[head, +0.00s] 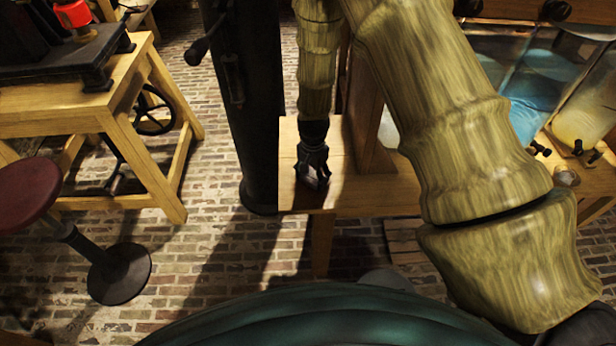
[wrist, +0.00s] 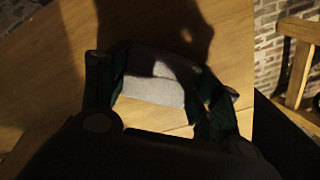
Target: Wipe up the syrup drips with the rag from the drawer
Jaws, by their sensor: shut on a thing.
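My gripper (head: 313,180) points down at the left end of a wooden bench (head: 376,194), low over its top. In the wrist view, its dark fingers (wrist: 157,88) are shut on a pale grey, folded rag (wrist: 158,94). The rag is close to the bench top, but I cannot tell whether it touches. A dark shadow of the gripper lies on the wood beyond it. I see no syrup drips on the bare wood; the shadow and the gripper hide part of it. I cannot make out the drawer.
A dark column (head: 250,100) stands just left of the bench end. Glass jars with blue (head: 530,95) and yellow (head: 580,115) contents stand at the right. A wooden table (head: 70,115) and a red stool (head: 28,190) are at the left. Brick floor lies open between.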

